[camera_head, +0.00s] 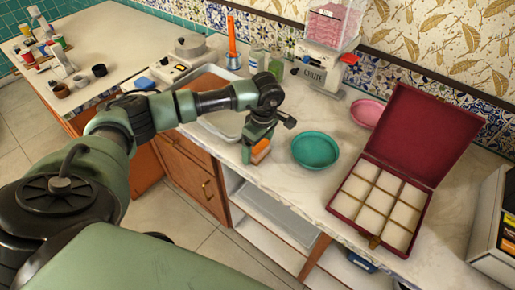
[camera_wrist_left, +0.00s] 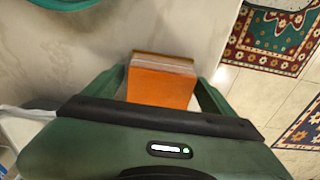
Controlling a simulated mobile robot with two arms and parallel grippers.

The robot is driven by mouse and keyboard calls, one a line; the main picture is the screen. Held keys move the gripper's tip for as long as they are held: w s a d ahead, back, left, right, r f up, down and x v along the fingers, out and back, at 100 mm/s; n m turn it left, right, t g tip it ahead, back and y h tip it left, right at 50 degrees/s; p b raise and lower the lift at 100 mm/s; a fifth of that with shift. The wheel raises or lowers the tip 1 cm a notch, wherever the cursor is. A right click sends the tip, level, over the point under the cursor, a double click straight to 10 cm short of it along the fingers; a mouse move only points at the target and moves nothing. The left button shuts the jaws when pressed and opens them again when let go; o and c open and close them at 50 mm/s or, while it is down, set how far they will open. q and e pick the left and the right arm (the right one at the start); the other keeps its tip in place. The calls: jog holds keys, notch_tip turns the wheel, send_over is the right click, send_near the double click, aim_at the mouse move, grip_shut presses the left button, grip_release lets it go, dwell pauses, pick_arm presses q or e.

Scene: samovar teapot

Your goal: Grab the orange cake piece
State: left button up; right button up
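The orange cake piece (camera_wrist_left: 161,86) is a small block with an orange face and a thin pale layer. It sits between the two fingers of my left gripper (camera_wrist_left: 160,80) in the left wrist view, with no clear gap at either side. In the head view the cake piece (camera_head: 261,152) shows under my left gripper (camera_head: 257,146), near the counter's front edge. The gripper points down and looks shut on it. Whether the cake piece touches the counter is hard to tell. My right gripper is not in view.
A teal bowl (camera_head: 316,150) stands just right of the gripper. An open red box with empty compartments (camera_head: 352,187) lies farther right, with a pink plate (camera_head: 367,112) behind. A grey tray (camera_head: 222,122) lies behind my left arm. The counter front (camera_head: 290,190) is clear.

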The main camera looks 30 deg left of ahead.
pick_arm(q)
jog(key=c, duration=1.2)
jog(key=shift+r, duration=0.15)
